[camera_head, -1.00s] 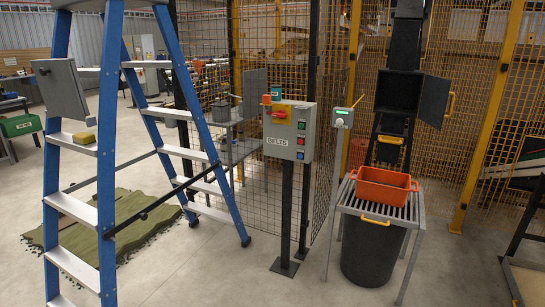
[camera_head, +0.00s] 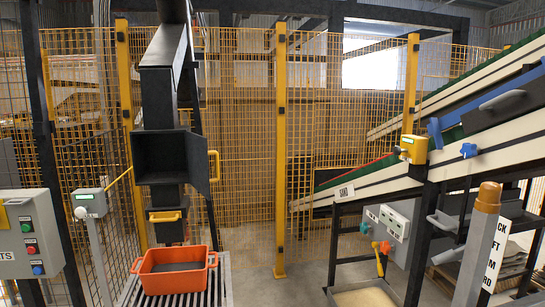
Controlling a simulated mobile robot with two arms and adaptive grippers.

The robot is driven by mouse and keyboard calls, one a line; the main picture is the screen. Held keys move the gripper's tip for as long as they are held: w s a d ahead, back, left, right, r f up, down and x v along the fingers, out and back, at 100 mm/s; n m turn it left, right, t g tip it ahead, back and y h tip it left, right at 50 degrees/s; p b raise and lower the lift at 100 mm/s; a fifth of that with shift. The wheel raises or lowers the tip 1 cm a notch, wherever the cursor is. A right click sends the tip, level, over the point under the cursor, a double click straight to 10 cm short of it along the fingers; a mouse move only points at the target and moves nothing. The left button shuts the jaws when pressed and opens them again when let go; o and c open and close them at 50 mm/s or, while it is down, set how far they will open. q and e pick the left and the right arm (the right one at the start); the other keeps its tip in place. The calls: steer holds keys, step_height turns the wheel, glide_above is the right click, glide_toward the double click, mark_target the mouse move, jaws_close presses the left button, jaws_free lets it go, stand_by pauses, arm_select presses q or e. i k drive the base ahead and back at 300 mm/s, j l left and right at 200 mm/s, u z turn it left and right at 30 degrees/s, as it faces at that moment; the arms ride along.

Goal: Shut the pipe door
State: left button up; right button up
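The black pipe (camera_head: 158,88) comes down from the top of the camera_head view, left of the middle. It has a box-like opening (camera_head: 160,157) in its front. The pipe door (camera_head: 199,165) stands open, swung out to the right of the opening. A yellow handle (camera_head: 214,166) is on the door's right side. A second, smaller yellow handle (camera_head: 165,216) sits lower on the pipe, below the opening. Neither of my grippers is in view.
An orange tub (camera_head: 176,270) stands on a slatted metal table (camera_head: 128,293) below the pipe. A grey button box (camera_head: 30,235) and a green-lit post box (camera_head: 89,203) are at left. Yellow mesh fencing (camera_head: 240,120) is behind. A sloping conveyor (camera_head: 470,160) fills the right.

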mark_target(199, 153)
steer(key=i+l+u, duration=0.1)
steer(key=i, duration=0.35)
steer(key=i+l+u, duration=0.15)
steer(key=i, duration=0.25)
steer(key=i+l+u, duration=0.1)
steer(key=i, duration=0.35)
steer(key=i+l+u, duration=0.25)
steer(key=u, duration=0.15)
steer(key=i+l+u, duration=0.6)
steer(key=u, duration=0.2)
steer(key=i+l+u, duration=0.15)
steer(key=l+u, duration=0.25)
steer(key=l, duration=0.2)
